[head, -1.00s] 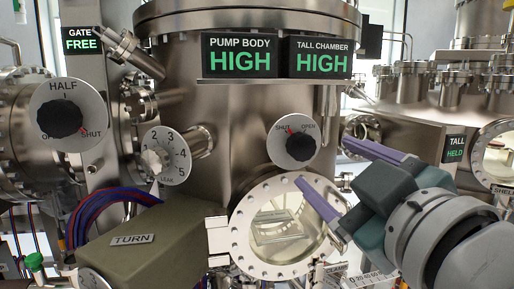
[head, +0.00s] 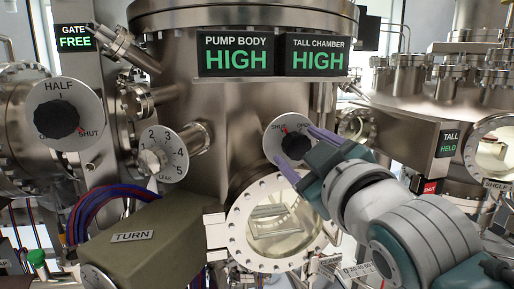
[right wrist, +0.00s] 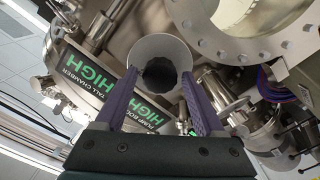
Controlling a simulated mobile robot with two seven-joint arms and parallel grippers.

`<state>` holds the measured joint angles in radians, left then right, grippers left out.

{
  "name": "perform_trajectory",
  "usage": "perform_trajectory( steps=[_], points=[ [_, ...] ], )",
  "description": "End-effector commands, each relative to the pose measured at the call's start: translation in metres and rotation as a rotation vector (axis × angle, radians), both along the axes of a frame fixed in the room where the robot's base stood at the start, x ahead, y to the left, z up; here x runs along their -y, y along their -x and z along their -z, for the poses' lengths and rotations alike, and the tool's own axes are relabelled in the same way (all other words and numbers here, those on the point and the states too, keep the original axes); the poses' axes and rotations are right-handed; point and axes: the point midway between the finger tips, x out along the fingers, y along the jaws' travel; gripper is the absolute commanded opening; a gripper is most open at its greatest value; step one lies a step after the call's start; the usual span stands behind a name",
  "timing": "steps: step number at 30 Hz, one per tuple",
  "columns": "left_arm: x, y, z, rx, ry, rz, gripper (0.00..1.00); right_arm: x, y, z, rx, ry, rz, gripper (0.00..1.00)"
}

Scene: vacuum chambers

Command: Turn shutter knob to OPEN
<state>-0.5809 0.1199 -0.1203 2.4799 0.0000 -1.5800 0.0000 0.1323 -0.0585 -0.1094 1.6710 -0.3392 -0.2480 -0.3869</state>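The shutter knob (head: 295,144) is black, on a round white dial (head: 275,131) marked SHUT at the left and OPEN at the right. A red mark shows on the SHUT side. My right gripper (head: 293,143) is open, with one purple finger above right of the knob and one below left. In the right wrist view the knob (right wrist: 160,78) lies between the fingertips of the gripper (right wrist: 160,74), with a small gap seeming to show at each side. Whether the fingers reach past the knob's face is unclear. My left gripper is not in view.
A round flanged window (head: 240,238) sits just below the dial. A numbered LEAK dial (head: 163,157) and a HALF/SHUT knob (head: 57,110) are to the left. Signs reading HIGH (head: 236,55) hang above. An olive TURN box (head: 145,245) stands at lower left.

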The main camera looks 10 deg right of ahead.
Motion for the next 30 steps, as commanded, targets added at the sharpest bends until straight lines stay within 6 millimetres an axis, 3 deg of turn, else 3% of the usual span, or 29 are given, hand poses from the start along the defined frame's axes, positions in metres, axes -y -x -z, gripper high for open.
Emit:
perform_trajectory(
  steps=[2,18,30],
  points=[
    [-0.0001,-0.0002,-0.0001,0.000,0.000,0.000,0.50,-0.0001,0.0001,0.0001,0.000,0.000,0.000,0.61],
    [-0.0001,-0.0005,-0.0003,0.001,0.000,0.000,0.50,-0.0001,0.0003,0.0002,-0.001,0.000,-0.001,0.00],
    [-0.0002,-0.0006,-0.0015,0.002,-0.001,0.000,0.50,0.0000,0.0002,-0.0001,-0.002,-0.060,0.000,0.00]
  ],
)
